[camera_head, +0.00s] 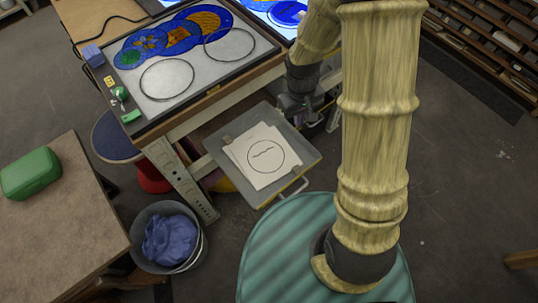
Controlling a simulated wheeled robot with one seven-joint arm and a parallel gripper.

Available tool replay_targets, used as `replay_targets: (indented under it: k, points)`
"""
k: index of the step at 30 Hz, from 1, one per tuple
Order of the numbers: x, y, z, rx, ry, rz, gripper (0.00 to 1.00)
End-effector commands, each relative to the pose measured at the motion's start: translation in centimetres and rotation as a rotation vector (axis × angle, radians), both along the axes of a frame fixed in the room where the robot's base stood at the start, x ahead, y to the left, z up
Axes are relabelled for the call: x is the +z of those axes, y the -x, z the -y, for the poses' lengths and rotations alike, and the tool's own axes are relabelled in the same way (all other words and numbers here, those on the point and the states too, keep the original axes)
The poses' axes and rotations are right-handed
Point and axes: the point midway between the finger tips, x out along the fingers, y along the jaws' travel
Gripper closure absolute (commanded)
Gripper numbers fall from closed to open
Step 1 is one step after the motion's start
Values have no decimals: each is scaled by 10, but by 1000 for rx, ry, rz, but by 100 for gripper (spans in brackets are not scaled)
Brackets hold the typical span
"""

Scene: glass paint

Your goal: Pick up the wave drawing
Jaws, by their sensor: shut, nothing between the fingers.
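The wave drawing (266,155) is a white sheet with a black circle and a short wavy line inside it. It lies on a grey board (222,150) with clips at its corners, below the front edge of the light table. My gripper (303,114) is dark and small in the view, above the board's upper right corner, to the upper right of the drawing. It is shut and holds nothing. My arm hides part of the area beside it, and the fingertips are hard to make out.
The light table (207,83) holds several painted discs and empty rings. A bucket (199,249) with a blue cloth (169,240) stands at lower left. A brown table (60,225) bears a green case (30,173). A slotted rack (490,45) stands at upper right, with open floor below it.

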Motion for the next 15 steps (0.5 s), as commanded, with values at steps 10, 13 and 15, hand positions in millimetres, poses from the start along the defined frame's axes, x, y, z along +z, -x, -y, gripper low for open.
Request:
replay_targets:
  k: [10,13,15]
  points:
    - [82,56,49,-321,-76,194,100]
    - [93,70,56,-383,-92,230,100]
    - [97,76,59,-409,-99,245,100]
